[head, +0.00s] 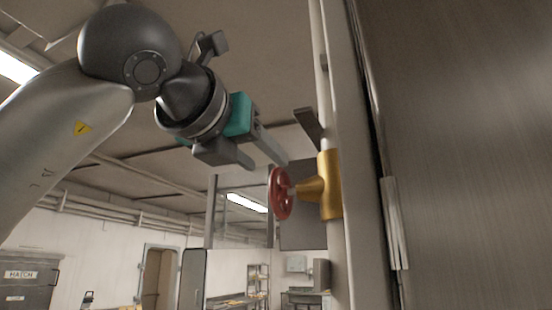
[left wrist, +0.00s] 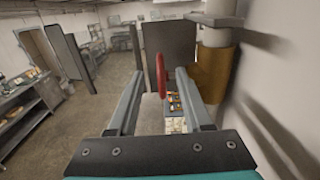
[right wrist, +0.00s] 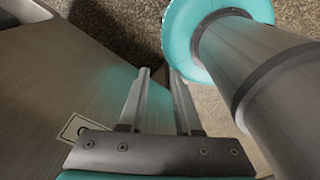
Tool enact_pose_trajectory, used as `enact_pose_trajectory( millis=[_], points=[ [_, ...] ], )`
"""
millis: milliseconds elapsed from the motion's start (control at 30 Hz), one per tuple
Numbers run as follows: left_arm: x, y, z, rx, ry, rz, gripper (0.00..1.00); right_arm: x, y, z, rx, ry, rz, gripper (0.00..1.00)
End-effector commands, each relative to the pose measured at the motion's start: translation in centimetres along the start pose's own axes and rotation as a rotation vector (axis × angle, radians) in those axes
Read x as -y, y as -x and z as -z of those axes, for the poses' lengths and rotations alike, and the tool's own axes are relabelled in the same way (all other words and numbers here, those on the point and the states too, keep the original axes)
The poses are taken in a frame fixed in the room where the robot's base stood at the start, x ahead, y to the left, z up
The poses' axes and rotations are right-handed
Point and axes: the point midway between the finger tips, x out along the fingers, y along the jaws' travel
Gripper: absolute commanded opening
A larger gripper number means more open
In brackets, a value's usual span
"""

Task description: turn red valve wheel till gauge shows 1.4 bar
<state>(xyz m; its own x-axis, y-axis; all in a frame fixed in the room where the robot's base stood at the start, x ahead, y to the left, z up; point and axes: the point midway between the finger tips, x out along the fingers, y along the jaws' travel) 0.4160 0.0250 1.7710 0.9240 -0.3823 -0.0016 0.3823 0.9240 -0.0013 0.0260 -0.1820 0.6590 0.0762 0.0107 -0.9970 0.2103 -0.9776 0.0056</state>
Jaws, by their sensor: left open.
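The red valve wheel (head: 281,193) is seen nearly edge-on, on the left end of a yellow valve body (head: 329,186) fixed to a vertical pipe. My left gripper (head: 268,164) is open, just above and left of the wheel in the head view. In the left wrist view the wheel (left wrist: 161,75) shows edge-on between the open fingers, touching neither visibly. The yellow valve body (left wrist: 213,72) is right of the fingers there. My right gripper (right wrist: 158,72) is open and empty, low over the floor. No gauge face can be made out.
A pale vertical pipe (head: 345,250) and a large grey panel (head: 460,150) stand close on the right. A dark flat piece (head: 308,127) sticks out above the valve. Behind are a doorway (head: 157,275) and shelves (head: 258,285). Left of the wheel is free room.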

Motion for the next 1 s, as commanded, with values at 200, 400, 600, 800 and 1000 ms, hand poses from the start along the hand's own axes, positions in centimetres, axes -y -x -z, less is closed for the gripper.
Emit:
enact_pose_trajectory(
  millis=[200, 400, 600, 800, 1000],
  points=[
    [0.0, -3.9, -0.2, -0.002, -0.001, 0.001, 0.50, -0.3, 1.9, 1.2, -0.018, 0.002, -0.004, 0.33],
    [0.1, -5.5, -0.1, -0.001, -0.001, 0.001, 0.50, -0.7, 2.4, 1.2, -0.018, 0.004, -0.009, 0.33],
    [0.0, -5.8, 0.0, 0.000, -0.001, 0.001, 0.50, -0.9, 2.4, 1.1, -0.017, 0.005, -0.011, 0.33],
    [0.0, -5.8, 0.0, 0.000, -0.001, 0.001, 0.40, -0.9, 2.4, 1.1, -0.016, 0.005, -0.011, 0.33],
    [0.0, -5.7, 0.0, 0.000, -0.001, 0.001, 0.17, -0.9, 2.4, 1.0, -0.015, 0.004, -0.011, 0.33]
  ],
)
